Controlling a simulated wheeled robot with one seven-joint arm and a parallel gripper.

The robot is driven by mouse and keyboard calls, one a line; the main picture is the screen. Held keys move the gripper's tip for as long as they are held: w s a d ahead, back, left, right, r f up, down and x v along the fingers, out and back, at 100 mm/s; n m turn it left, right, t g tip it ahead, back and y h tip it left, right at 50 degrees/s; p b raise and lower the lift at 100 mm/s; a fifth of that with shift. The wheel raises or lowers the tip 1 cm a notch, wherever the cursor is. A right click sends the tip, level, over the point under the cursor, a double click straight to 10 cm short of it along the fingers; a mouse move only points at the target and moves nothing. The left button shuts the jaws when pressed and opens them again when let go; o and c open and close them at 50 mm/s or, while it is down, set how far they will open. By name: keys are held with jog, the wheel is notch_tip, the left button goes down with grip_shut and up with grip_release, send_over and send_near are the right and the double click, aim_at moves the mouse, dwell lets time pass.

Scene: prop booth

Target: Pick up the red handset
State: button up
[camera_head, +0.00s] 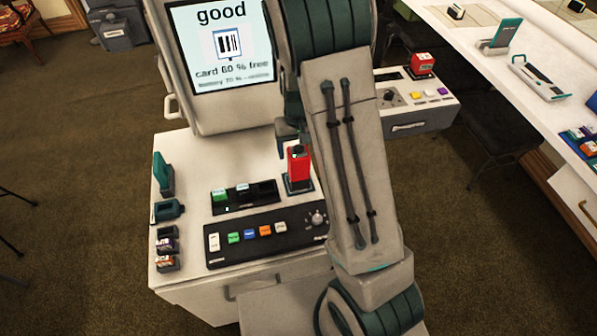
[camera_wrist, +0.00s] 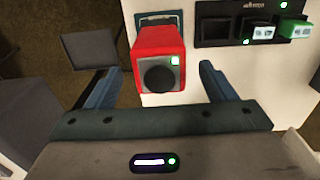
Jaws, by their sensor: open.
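The red handset (camera_head: 299,165) stands upright in a dark teal-edged cradle (camera_head: 298,187) at the right of the white console top. In the wrist view the red handset (camera_wrist: 160,58) is seen from above, with a black round part and a small green light on its end. My gripper (camera_wrist: 158,80) is open, with one blue-grey finger on each side of the handset's near end and a gap on both sides. In the head view my arm hides most of the gripper.
A black button panel (camera_head: 266,234) with a knob and a black slot dock (camera_head: 245,196) share the console top. A screen (camera_head: 222,43) rises behind them. Small teal and dark items line the left edge. A second red item (camera_head: 422,64) stands on another unit behind.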

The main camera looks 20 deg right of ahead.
jog(key=shift+f, duration=0.85)
jog(key=c, duration=1.5)
grip_shut()
jog(key=shift+r, duration=0.15)
